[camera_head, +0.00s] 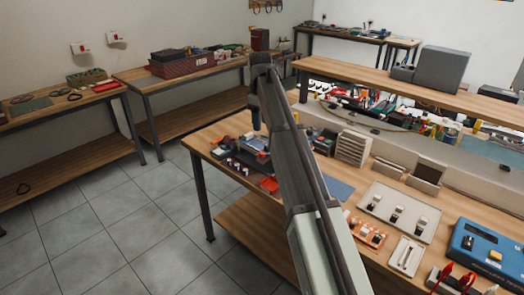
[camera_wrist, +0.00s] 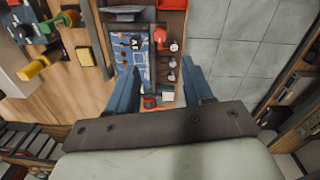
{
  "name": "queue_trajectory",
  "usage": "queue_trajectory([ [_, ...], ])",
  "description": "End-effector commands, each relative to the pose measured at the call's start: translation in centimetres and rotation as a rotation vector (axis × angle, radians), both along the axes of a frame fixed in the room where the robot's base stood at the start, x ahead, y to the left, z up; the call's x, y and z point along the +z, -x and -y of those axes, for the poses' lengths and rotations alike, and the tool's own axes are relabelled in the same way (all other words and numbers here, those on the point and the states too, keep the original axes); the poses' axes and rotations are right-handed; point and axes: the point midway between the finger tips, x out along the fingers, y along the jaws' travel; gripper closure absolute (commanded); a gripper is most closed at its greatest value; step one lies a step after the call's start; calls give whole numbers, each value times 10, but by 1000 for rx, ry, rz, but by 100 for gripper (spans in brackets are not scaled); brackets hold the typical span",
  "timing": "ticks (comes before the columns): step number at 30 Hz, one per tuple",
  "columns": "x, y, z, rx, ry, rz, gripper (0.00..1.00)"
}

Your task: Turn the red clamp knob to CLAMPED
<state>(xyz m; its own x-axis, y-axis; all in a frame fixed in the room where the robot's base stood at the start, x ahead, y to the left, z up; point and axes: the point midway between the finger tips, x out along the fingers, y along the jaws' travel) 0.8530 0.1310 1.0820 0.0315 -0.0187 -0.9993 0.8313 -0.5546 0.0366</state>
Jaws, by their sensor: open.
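My gripper (camera_wrist: 161,66) is open, its two blue fingers spread and pointing down over the bench in the wrist view. Nothing is held between them. A small red part (camera_wrist: 149,102) shows low between the fingers, close to the left one; I cannot tell whether it is the red clamp knob. A blue panel with small dark parts (camera_wrist: 130,55) lies beyond the left fingertip. A row of small dark knobs with pale tops (camera_wrist: 172,62) stands between the fingers. In the head view my arm hides part of this area, and no CLAMPED marking is readable.
The wooden bench (camera_head: 228,128) carries a red piece (camera_head: 268,184), a pale tray (camera_head: 385,222) with several dark-and-white parts, and a blue case (camera_head: 490,250). Yellow-handled tools (camera_wrist: 35,68) lie left in the wrist view. Open tiled floor (camera_head: 110,210) lies left of the bench.

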Motion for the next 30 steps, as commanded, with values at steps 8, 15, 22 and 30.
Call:
queue_trajectory([
  [8, -46, 1, 1, -1, 2, -2, 49],
  [15, -87, -1, 2, -2, 2, -2, 49],
  [22, -117, -3, 3, -2, 2, 0, 49],
  [30, -129, -3, 3, -2, 2, 0, 49],
])
